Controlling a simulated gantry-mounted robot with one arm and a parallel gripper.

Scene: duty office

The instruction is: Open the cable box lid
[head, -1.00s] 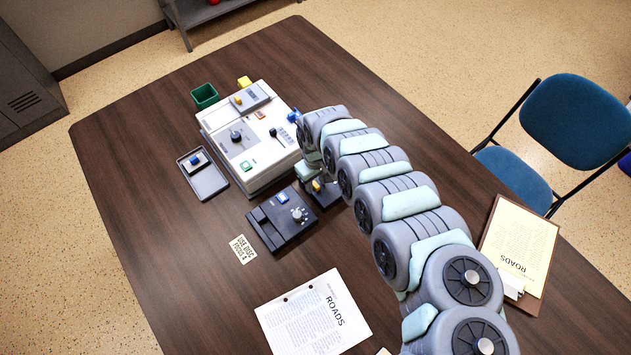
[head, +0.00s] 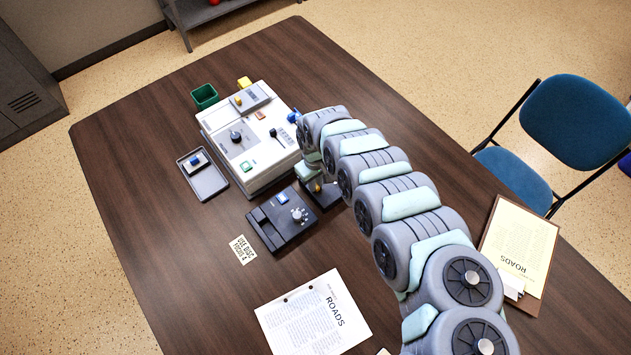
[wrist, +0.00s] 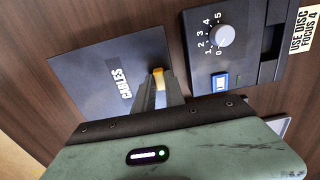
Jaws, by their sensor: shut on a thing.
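The cable box is dark, and its lid (wrist: 108,75) carries the word "CABLES" in the wrist view. A yellow-orange knob (wrist: 158,72) stands at the lid's edge. My gripper (wrist: 160,84) has its fingertips at this knob and is shut on it. In the head view the box (head: 328,194) shows only in part, beside the black disc unit, with my gripper (head: 316,184) over it. My arm hides much of the box there. I cannot tell whether the lid is raised.
A black unit with a numbered dial (head: 280,220) sits close beside the box. A white console (head: 250,140) stands behind. A grey tray (head: 204,176), a green bin (head: 204,96) and papers (head: 313,315) are also on the table. A clipboard (head: 518,248) lies at right.

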